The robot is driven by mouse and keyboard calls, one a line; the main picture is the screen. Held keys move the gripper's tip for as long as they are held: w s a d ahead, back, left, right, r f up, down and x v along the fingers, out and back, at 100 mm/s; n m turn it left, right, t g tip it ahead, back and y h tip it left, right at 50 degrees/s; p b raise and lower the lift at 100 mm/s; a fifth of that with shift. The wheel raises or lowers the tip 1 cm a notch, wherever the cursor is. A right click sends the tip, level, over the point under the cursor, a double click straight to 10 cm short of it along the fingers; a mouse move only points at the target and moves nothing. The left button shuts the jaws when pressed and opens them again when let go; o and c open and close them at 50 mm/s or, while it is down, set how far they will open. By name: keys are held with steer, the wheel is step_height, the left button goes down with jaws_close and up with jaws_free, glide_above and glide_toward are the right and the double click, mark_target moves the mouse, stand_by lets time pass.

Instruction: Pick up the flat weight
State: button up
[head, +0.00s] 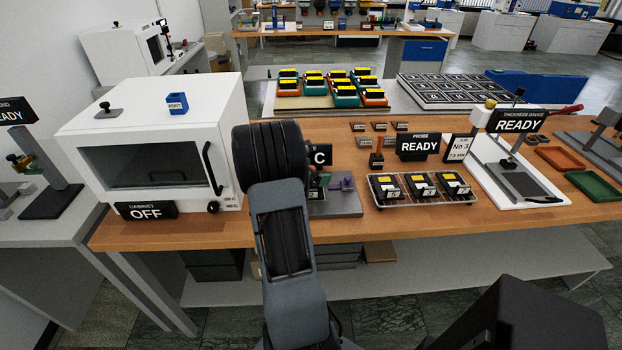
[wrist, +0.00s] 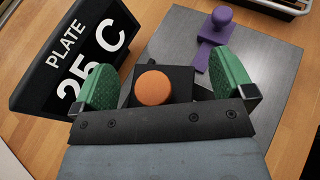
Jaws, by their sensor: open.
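In the wrist view my gripper (wrist: 166,62) is open, with its two green finger pads apart. Between them is a black block with a round orange knob (wrist: 155,88) on top, over the grey plate (wrist: 263,58). I cannot tell whether the pads touch it. A purple piece with a round knob (wrist: 217,34) and a flat strip lies farther back on the same plate; it also shows in the head view (head: 347,183). The frames do not settle which of these is the flat weight. In the head view my arm hides most of the gripper.
A sign reading PLATE 25 C (wrist: 75,57) stands close left of my gripper. The white cabinet (head: 160,110) is to the left. A wire rack (head: 420,203) with several yellow-topped blocks stands to the right. A thickness gauge (head: 515,180) is farther right.

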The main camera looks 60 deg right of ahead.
steer(key=shift+s+d+f, duration=0.1)
steer(key=shift+d+f, duration=0.05)
steer(key=shift+d, duration=0.1)
steer(key=c, duration=1.6)
steer(key=shift+c, duration=1.1)
steer(key=shift+r, duration=0.25)
